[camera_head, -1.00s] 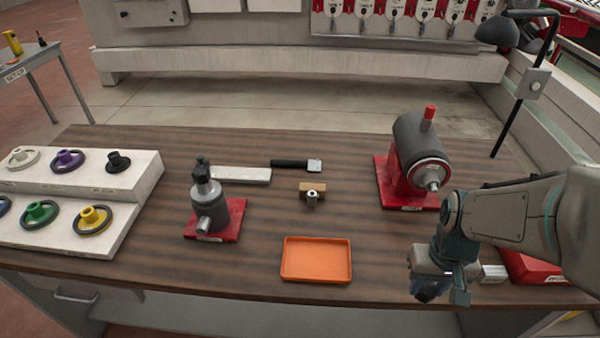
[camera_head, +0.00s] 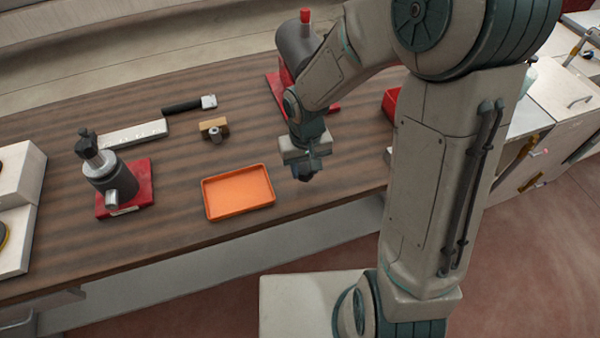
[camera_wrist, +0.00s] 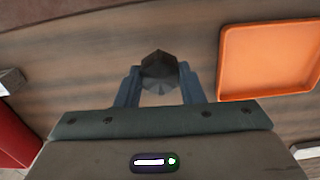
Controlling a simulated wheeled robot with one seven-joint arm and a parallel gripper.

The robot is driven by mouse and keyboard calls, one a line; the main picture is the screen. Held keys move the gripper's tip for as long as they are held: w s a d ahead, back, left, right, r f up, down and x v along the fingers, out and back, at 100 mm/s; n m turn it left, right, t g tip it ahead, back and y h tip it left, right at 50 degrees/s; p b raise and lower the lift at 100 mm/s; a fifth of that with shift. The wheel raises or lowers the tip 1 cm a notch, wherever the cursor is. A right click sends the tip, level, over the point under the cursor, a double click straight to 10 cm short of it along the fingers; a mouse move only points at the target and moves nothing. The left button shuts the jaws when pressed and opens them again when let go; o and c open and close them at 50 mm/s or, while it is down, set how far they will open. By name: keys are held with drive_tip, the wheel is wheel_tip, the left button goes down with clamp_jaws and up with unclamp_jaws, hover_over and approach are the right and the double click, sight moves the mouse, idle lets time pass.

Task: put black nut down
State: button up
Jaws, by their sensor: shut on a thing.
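The black nut (camera_wrist: 159,70) is held between the two fingers of my gripper (camera_wrist: 158,88) in the wrist view. In the head view my gripper (camera_head: 304,170) hangs over the wooden table, right of the orange tray (camera_head: 239,212). The nut is hard to make out there, as a dark shape under the gripper. In the wrist view the orange tray (camera_wrist: 228,90) lies to the right of the nut, apart from it. The tray is empty. I cannot tell exactly how high the nut is above the table.
A grey device on a red base (camera_head: 147,186) stands left of the tray. A small wooden block with a metal piece (camera_head: 214,128) and a black-handled tool (camera_head: 188,104) lie behind it. A red-based grey machine (camera_head: 295,48) stands behind my arm. Table between gripper and tray is clear.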

sight(300, 183)
drive_tip(key=shift+w+a+f, duration=0.55)
drive_tip(key=shift+a, duration=0.05)
drive_tip(key=shift+f+p, duration=0.35)
drive_tip(key=shift+f, duration=1.55)
drive_tip(key=o, duration=1.1)
drive_tip(key=shift+r, duration=0.1)
